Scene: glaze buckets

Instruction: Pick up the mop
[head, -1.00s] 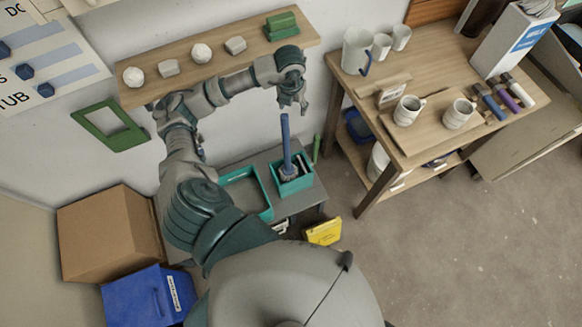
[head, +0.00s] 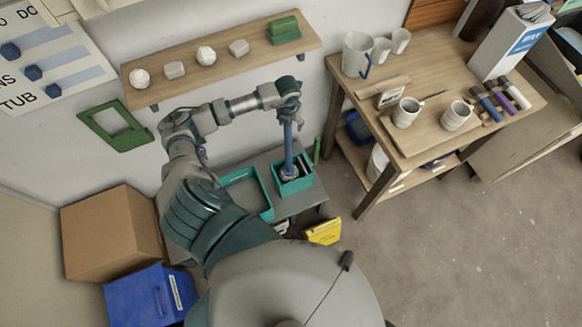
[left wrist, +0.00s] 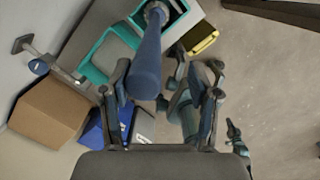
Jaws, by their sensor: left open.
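The mop (head: 288,145) stands nearly upright in a teal bucket (head: 306,180), its blue handle pointing up. My left gripper (head: 290,112) is above the bucket at the top of the handle and hides the upper end in the head view. In the left wrist view the handle (left wrist: 147,68) reaches in between the spread fingers of my left gripper (left wrist: 167,78), closer to the left finger. The fingers are open, with a gap on the right side. The mop's head is down in the bucket and mostly hidden. My right gripper cannot be made out.
A teal tray (head: 262,201) sits left of the bucket on a low grey stand. A wall shelf (head: 172,90) with small white pieces is behind my left arm. A wooden table (head: 430,140) with mugs is at right. A yellow box (head: 324,232) is in front.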

